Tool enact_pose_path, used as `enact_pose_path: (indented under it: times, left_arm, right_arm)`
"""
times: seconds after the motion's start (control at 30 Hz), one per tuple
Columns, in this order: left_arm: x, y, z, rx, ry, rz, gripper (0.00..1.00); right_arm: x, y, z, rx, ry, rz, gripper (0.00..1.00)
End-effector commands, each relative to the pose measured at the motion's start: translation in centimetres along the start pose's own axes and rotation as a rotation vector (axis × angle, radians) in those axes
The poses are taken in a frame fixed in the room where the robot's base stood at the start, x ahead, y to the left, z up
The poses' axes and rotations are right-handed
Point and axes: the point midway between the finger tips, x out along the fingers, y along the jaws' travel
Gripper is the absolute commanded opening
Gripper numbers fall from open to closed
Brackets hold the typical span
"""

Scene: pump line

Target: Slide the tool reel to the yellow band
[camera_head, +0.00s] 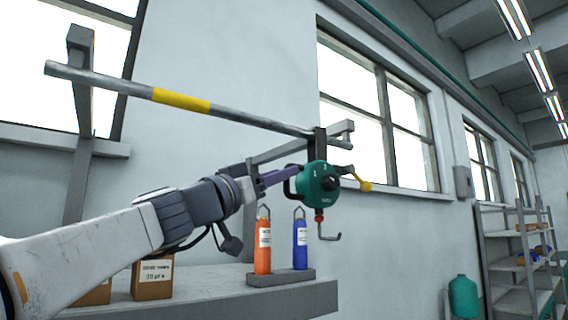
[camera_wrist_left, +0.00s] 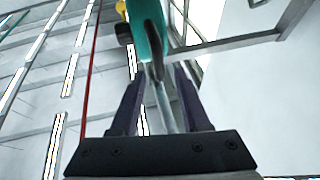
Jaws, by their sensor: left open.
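The green tool reel (camera_head: 321,187) hangs near the right end of a grey overhead rail (camera_head: 248,119), under a dark hanger (camera_head: 320,142). A hook (camera_head: 328,236) dangles below it. The yellow band (camera_head: 181,100) is on the rail, well to the left of the reel. My left gripper (camera_head: 281,177) is at the reel's left side, by its dark handle (camera_head: 290,186). In the left wrist view the fingers of the left gripper (camera_wrist_left: 159,82) are open and apart, with the reel (camera_wrist_left: 149,28) just beyond and its dark handle (camera_wrist_left: 155,62) between them. My right gripper is out of view.
An orange bottle (camera_head: 263,247) and a blue bottle (camera_head: 300,245) stand in a grey holder on a shelf (camera_head: 215,287) below. A cardboard box (camera_head: 152,279) stands further left. A yellow-tipped lever (camera_head: 364,186) is right of the reel. Brackets (camera_head: 80,140) support the rail.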

Motion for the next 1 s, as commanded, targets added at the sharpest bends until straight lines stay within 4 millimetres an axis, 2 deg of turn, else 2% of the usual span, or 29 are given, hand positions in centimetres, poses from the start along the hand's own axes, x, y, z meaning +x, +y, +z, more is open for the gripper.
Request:
enact_pose_path:
  times: [0.03, 0.2, 0.57, 0.7, 1.0]
  left_arm:
    - [1.0, 0.1, -0.4, -0.003, -0.001, 0.003, 0.46]
    - [2.3, 0.0, -0.2, -0.001, -0.001, 0.000, 0.46]
    - [2.6, -0.2, 0.0, 0.001, -0.001, -0.003, 0.46]
    - [2.5, -0.2, 0.0, 0.001, 0.000, -0.004, 0.00]
    - [2.5, -0.4, -0.1, 0.001, 0.000, -0.008, 0.00]
  right_arm:
    - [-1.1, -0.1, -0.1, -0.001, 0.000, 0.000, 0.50]
    - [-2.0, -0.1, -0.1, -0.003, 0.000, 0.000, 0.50]
    - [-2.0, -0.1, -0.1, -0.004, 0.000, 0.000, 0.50]
    - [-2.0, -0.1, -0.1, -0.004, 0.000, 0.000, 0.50]
    - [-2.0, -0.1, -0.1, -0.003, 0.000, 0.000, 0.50]
